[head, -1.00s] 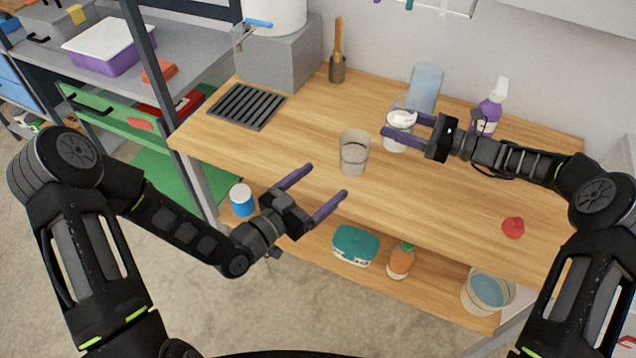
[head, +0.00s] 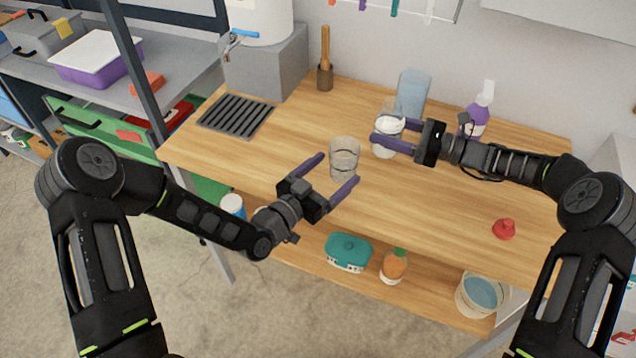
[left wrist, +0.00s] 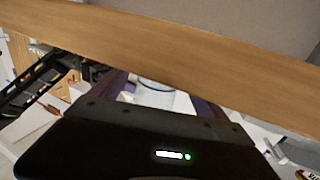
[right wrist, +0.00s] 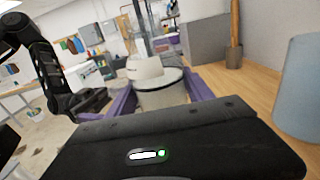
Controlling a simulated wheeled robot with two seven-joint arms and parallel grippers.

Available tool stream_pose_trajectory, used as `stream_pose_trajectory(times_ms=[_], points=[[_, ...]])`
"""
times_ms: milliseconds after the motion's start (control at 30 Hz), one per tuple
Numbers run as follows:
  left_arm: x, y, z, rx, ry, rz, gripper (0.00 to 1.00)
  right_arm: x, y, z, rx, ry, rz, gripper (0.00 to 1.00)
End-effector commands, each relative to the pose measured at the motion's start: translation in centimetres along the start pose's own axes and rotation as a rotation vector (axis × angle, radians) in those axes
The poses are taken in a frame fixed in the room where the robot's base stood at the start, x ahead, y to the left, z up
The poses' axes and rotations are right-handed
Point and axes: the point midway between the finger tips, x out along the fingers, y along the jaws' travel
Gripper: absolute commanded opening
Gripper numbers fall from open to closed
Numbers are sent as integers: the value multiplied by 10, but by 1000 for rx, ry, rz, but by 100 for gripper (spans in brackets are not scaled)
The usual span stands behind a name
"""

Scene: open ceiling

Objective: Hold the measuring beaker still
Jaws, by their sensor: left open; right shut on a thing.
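The clear measuring beaker (head: 344,152) stands upright on the wooden worktop, left of my right gripper in the head view. My left gripper (head: 339,167) is open, its purple fingers pointing at the beaker from the front, one tip to each side of it. Whether they touch it I cannot tell. In the left wrist view only part of a round clear rim (left wrist: 155,84) shows between the fingers. My right gripper (head: 386,128) is shut on a clear container with white contents (head: 387,149), which also shows between the fingers in the right wrist view (right wrist: 160,97).
A blue-tinted clear container (head: 413,92) and a purple spray bottle (head: 477,118) stand behind my right gripper. A wooden-handled tool in a holder (head: 325,76), a black drain grate (head: 235,116) and a red object (head: 504,229) are on the worktop. The front middle is clear.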

Motion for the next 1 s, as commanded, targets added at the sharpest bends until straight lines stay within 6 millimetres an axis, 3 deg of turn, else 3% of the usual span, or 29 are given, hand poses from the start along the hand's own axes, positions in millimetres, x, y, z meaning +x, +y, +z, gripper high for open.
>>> stream_pose_trajectory(times_ms=[100,300,633,1000], points=[[20,0,0,0,1,0,86,0,0,1,-1,-2,0,3],[39,0,0,0,0,-1,86,0,0,1,-1,-2,0,3],[41,0,0,0,-1,0,86,0,0,1,-1,-2,0,3],[41,0,0,0,-1,-1,55,0,0,1,-1,-2,0,3]])
